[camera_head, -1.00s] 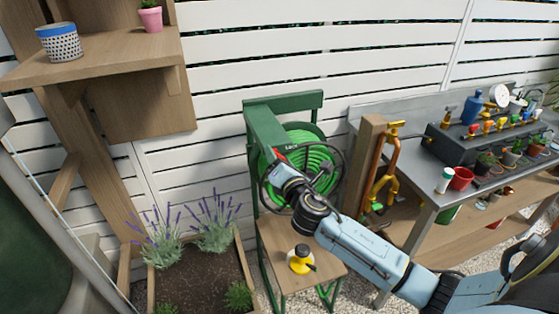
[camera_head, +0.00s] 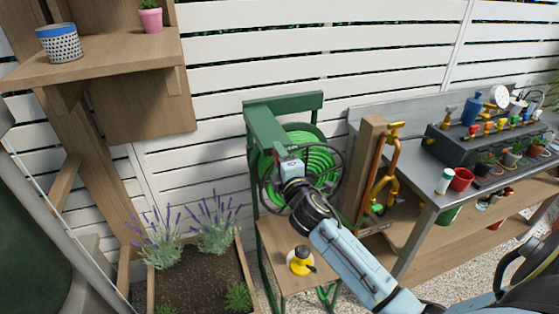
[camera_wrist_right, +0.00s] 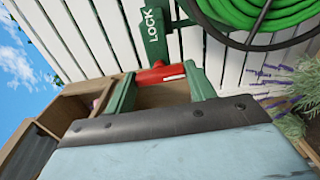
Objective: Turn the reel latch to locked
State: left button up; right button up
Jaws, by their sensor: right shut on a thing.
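The green hose reel (camera_head: 320,163) stands in a green frame (camera_head: 266,130) by the white fence. In the right wrist view the red latch (camera_wrist_right: 160,73) lies between the two fingers of my right gripper (camera_wrist_right: 161,88). The gripper is shut on it. White lettering reading LOCK (camera_wrist_right: 152,24) shows on the green frame just above the latch. In the head view my right gripper (camera_head: 290,160) is at the front of the reel and hides the latch. The latch's exact turn relative to the lettering is hard to tell. My left gripper is not in view.
A black hand wheel (camera_head: 334,180) is close beside my right gripper. A planter with lavender (camera_head: 213,225) is on the left. A metal bench (camera_head: 407,180) with pots is on the right.

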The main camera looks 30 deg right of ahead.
jog(key=shift+m, duration=0.3)
jog(key=o, duration=1)
jog(key=v, duration=1.3)
jog(key=shift+s+a, duration=0.1)
jog(key=shift+s, duration=0.1)
